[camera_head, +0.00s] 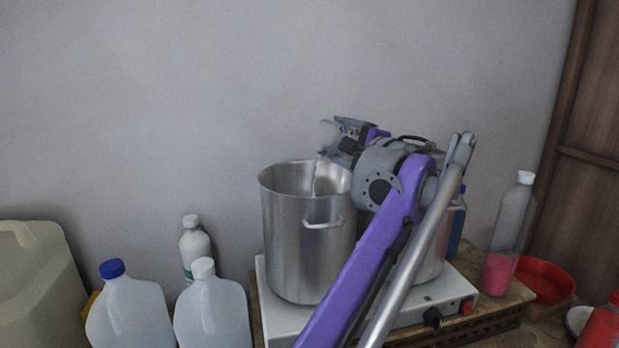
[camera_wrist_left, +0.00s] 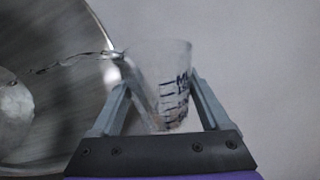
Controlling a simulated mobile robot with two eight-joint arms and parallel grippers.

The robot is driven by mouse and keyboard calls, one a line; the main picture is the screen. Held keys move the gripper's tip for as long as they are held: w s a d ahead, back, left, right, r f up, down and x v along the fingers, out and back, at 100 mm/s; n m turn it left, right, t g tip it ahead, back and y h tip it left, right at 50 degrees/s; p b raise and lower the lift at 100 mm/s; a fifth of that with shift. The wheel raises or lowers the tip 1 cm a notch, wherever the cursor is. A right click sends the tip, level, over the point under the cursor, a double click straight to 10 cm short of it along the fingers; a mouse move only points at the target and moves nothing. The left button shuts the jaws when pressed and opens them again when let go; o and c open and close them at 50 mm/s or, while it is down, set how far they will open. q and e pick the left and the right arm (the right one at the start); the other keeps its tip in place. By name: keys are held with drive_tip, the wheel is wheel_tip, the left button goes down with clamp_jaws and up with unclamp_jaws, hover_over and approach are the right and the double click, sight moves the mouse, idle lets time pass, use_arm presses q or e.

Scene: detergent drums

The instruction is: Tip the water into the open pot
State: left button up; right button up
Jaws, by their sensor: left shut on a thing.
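The open metal pot (camera_head: 300,245) stands upright on a white hot plate, its rim uncovered. My left gripper (camera_head: 336,140) is above the right side of its rim, shut on a clear measuring beaker (camera_head: 325,138). The beaker is tipped to the left, and a thin stream of water (camera_head: 315,180) falls from it into the pot. In the left wrist view the beaker (camera_wrist_left: 165,75), with dark markings, sits between both fingers (camera_wrist_left: 158,88). Water (camera_wrist_left: 75,60) leaves its mouth across the pot's inside (camera_wrist_left: 50,110). My right gripper is out of view.
A second metal pot (camera_head: 432,260) stands on the hot plate (camera_head: 280,318), mostly behind my arm. Jugs (camera_head: 130,310) and a white bottle (camera_head: 194,247) stand left. A bottle with pink liquid (camera_head: 508,235) and a red bowl (camera_head: 545,280) are right. The wall is behind.

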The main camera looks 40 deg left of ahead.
use_arm(q)
drive_tip(key=shift+s+a+f+n+b, duration=0.2)
drive_tip(key=shift+s+n+b, duration=0.2)
drive_tip(key=shift+n, duration=0.1)
drive_tip(key=shift+r, duration=0.1)
drive_tip(key=shift+r+n+p, duration=0.2)
drive_tip(key=shift+n+p, duration=0.3)
drive_tip(key=shift+p, duration=0.05)
drive_tip(key=shift+a+r+n, duration=0.1)
drive_tip(key=shift+n, duration=0.3)
idle(0.4)
